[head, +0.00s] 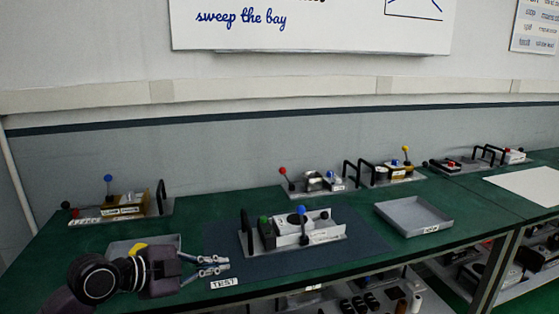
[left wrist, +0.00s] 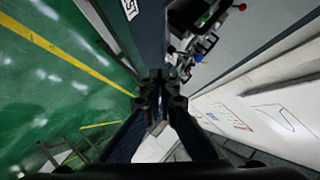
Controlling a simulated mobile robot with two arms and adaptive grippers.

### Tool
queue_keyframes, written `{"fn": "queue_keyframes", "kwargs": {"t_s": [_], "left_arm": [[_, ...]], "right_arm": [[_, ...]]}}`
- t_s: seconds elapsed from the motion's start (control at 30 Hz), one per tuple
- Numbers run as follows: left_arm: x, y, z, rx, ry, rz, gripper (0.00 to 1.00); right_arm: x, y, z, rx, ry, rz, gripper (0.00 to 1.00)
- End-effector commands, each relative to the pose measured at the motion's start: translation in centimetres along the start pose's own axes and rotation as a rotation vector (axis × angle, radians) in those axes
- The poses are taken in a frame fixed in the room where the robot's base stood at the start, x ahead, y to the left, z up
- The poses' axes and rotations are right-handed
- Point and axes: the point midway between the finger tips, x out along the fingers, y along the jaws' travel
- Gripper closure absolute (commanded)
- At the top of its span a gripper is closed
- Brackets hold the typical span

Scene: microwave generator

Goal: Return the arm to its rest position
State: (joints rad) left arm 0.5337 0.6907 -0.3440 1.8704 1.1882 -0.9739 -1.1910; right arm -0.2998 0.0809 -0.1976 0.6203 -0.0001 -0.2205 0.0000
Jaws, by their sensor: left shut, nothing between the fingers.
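My left gripper (head: 222,265) comes in from the left in the head view, low over the front of the green bench. Its fingers are close together with nothing between them. They point right, toward the device (head: 290,236) with a blue-knobbed lever and a green knob, and stay apart from it. In the left wrist view the closed fingertips (left wrist: 165,78) show in the middle, with the bench devices beyond. My right gripper does not show in either view.
The device stands on a dark mat (head: 225,240) by the TEST label (head: 224,283). A grey tray (head: 145,243) lies partly behind my left arm. An empty grey tray (head: 412,217) is at right. Other lever devices (head: 318,181) line the back. The bench's front edge is close.

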Motion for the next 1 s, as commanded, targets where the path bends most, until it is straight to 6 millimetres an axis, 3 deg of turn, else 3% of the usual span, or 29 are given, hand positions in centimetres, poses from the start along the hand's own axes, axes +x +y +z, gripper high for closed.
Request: {"fn": "queue_keyframes", "kwargs": {"t_s": [0.27, 0.37, 0.53, 0.67, 0.8, 1.0], "left_arm": [[1.6, 7.8, 0.9, -0.143, -0.068, 0.084, 1.00], [1.9, 11.6, 1.3, -0.225, -0.111, 0.117, 1.00], [1.2, 19.9, 2.3, -0.436, -0.243, 0.165, 1.00], [-0.8, 26.0, 3.3, -0.636, -0.381, 0.168, 1.00], [-4.1, 31.6, 4.4, -0.851, -0.549, 0.136, 1.00], [-9.1, 36.8, 5.6, -1.082, -0.756, 0.063, 1.00]], "right_arm": [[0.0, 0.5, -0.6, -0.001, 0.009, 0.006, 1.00], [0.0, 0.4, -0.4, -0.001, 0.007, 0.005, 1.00], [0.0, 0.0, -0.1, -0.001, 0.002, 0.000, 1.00], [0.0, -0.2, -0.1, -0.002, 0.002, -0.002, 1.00], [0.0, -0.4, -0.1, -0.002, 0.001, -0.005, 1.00], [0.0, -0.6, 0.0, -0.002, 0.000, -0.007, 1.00]]}}
